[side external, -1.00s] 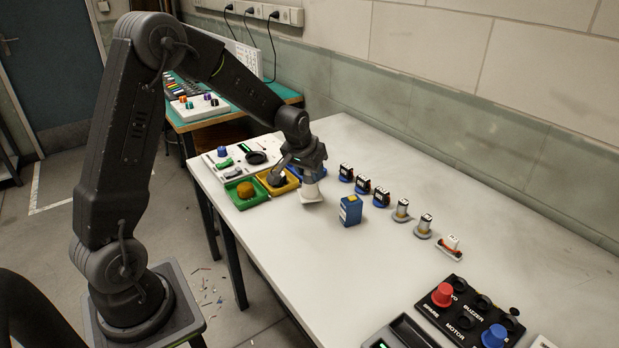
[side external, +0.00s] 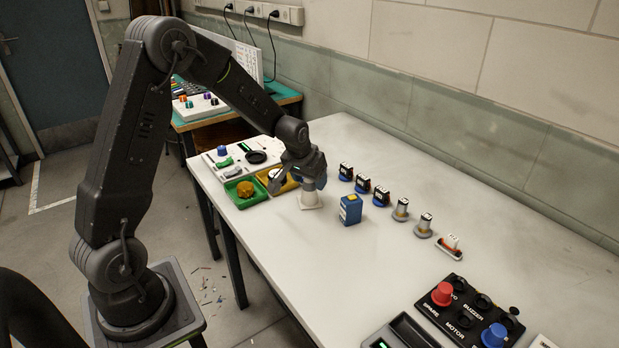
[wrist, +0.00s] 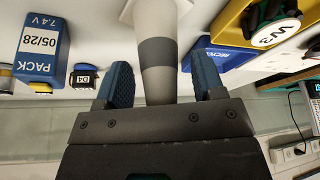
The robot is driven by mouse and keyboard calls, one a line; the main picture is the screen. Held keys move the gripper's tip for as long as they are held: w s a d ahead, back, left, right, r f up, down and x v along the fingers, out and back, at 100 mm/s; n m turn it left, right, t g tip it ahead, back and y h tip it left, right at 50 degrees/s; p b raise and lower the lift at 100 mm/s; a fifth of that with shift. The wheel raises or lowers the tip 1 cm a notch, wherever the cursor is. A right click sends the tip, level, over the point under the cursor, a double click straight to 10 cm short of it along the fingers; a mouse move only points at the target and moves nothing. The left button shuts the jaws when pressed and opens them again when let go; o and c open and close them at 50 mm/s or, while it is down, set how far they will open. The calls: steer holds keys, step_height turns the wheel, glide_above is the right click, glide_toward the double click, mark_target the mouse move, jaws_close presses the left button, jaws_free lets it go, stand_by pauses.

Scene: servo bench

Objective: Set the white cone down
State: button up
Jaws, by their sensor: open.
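The white cone (side external: 310,200) stands on the white bench, its broad base down, just left of the blue battery pack (side external: 350,210). In the wrist view the cone (wrist: 158,52) has a grey band and shows upright between my fingers. My gripper (wrist: 162,82) is open around it, with a visible gap to each blue finger pad. In the side external view my gripper (side external: 308,180) is over the cone's upper part and hides its top.
A green tray (side external: 232,197) with an orange piece and a yellow tray (side external: 263,177) lie left of the cone. A blue tray (wrist: 222,58) is close by in the wrist view. Several small servos (side external: 381,197) stand in a row to the right.

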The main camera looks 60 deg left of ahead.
steer(key=v, duration=1.2)
steer(key=s+d+r+m+h, duration=0.1)
steer(key=s+d+r+m, duration=0.1)
steer(key=s+d, duration=0.5)
steer(key=s+d+r+m+t, duration=0.1)
steer(key=s+d+r, duration=0.4)
steer(key=s, duration=0.9)
steer(key=d+m, duration=0.1)
steer(key=d, duration=0.2)
steer(key=shift+s+h, duration=0.2)
steer(key=shift+h, duration=0.2)
